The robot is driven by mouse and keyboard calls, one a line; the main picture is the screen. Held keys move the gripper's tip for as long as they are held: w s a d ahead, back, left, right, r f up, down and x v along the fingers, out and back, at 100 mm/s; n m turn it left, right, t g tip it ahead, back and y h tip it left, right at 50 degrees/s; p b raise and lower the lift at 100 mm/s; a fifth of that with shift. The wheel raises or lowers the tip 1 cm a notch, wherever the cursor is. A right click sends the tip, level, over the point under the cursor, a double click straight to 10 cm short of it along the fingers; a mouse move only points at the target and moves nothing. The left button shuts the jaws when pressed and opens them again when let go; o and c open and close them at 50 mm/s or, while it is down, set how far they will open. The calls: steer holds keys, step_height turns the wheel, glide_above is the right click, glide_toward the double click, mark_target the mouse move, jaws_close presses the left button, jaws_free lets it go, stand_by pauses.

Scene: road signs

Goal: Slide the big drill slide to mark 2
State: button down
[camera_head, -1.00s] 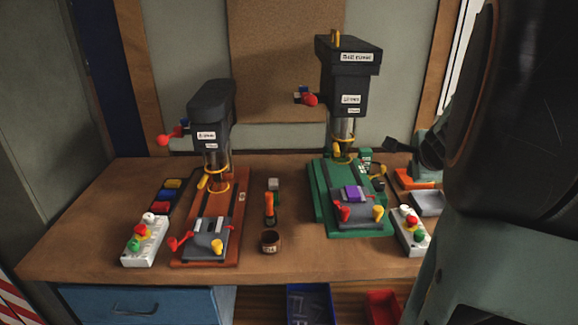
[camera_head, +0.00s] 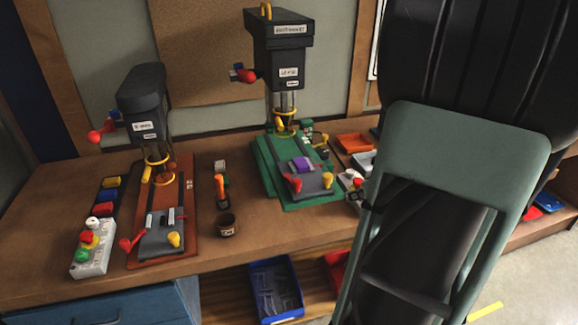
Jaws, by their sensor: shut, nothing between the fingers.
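The bigger drill (camera_head: 278,50) stands at the back middle of the bench, with a dark head and a green base (camera_head: 262,170). The marks along the slide are too small to read. My arm fills the right of the view and hides part of the bench. The fingers of my gripper do not show.
A smaller drill (camera_head: 144,95) on an orange base stands to the left. A white button box (camera_head: 93,248) is at the front left; another (camera_head: 350,183) is partly behind my arm. A brown cup (camera_head: 227,225) stands between the drills. A blue bin (camera_head: 275,290) sits below.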

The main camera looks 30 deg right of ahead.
mark_target(330, 190)
steer(key=shift+w+d+f, duration=0.1)
steer(key=shift+w+f, duration=0.6)
steer(key=shift+w, duration=0.65)
steer(key=shift+w+d+f, duration=0.1)
steer(key=shift+w+f, duration=0.55)
steer(key=shift+w, duration=0.7)
steer(key=shift+w+d+f, duration=0.1)
steer(key=shift+w+f, duration=0.6)
steer(key=shift+w, duration=0.65)
